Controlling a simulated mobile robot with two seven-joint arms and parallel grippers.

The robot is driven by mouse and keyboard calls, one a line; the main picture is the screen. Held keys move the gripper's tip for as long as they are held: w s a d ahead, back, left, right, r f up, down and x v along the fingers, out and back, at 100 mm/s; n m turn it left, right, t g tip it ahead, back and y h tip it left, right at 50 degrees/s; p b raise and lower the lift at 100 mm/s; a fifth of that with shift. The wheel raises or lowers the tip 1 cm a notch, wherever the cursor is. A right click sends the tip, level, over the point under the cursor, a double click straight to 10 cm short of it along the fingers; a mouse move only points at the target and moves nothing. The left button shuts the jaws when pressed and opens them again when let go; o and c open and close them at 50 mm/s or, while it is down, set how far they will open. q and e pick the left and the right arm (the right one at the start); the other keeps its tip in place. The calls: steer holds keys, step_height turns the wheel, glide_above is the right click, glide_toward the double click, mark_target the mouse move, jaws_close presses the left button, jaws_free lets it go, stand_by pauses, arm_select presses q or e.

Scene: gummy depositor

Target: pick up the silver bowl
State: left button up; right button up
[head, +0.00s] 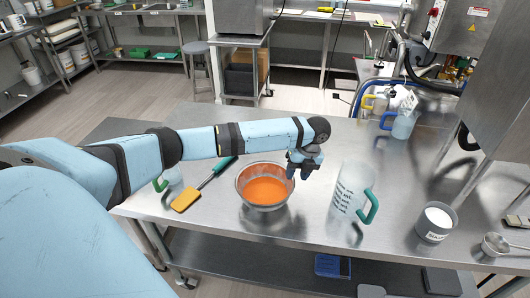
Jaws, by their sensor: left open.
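The silver bowl (244,200) stands upright on the steel table in the head view, with orange contents inside. My left arm reaches in from the left above the table. My left gripper (298,175) is open, pointing down at the bowl's right rim. It hides a small part of that rim. I cannot tell whether its fingers touch the bowl or straddle the rim. My right gripper is out of view.
A clear pitcher with a green handle (350,187) stands right of the bowl. A white-filled container (435,223) and a metal scoop (495,244) are further right. A yellow spatula (186,200) lies on the left. The steel table (330,228) is bare in front of the bowl.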

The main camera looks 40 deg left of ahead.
mark_target(293, 180)
arm_select(q)
steer(key=p+x, duration=0.1)
steer(key=x, duration=0.4)
steer(key=shift+s+a, duration=0.1)
jaws_close()
